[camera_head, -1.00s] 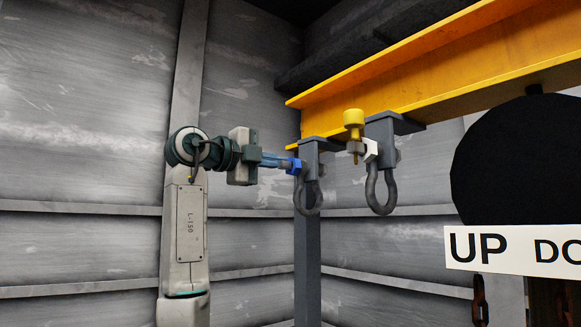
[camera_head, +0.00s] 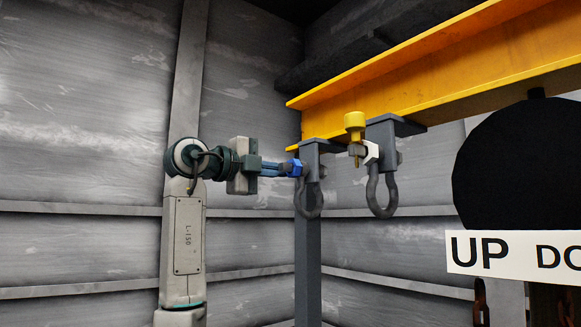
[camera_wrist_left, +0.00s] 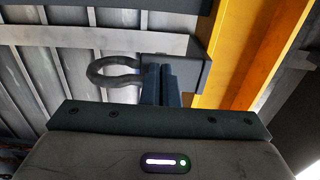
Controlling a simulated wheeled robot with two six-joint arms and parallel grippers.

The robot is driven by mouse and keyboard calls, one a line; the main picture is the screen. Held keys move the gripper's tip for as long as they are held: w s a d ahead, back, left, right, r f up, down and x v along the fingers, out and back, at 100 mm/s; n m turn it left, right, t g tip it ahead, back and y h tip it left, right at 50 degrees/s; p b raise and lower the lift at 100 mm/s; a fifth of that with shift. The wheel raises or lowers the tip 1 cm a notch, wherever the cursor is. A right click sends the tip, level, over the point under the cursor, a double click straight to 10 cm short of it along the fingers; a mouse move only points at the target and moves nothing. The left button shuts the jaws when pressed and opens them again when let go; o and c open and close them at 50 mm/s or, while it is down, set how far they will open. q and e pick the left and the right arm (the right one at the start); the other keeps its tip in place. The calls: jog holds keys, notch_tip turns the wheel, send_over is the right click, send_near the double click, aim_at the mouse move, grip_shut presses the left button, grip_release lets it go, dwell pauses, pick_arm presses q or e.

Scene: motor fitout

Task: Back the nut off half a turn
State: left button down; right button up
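My right gripper is in neither view.
A dark shackle (camera_head: 308,200) hangs from the left clamp. A second clamp (camera_head: 385,135) carries a white nut (camera_head: 371,152), a yellow knob (camera_head: 355,121) and another shackle (camera_head: 381,195). The yellow beam (camera_head: 420,80) runs overhead. An UP sign (camera_head: 500,252) stands at the right.

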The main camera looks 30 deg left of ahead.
pick_arm(q)
jog(key=shift+f, duration=0.55)
jog(key=shift+f, duration=0.1)
dwell(0.4)
jog(key=b+v, duration=0.1)
jog(key=v, duration=0.5)
jog(key=shift+a, duration=0.1)
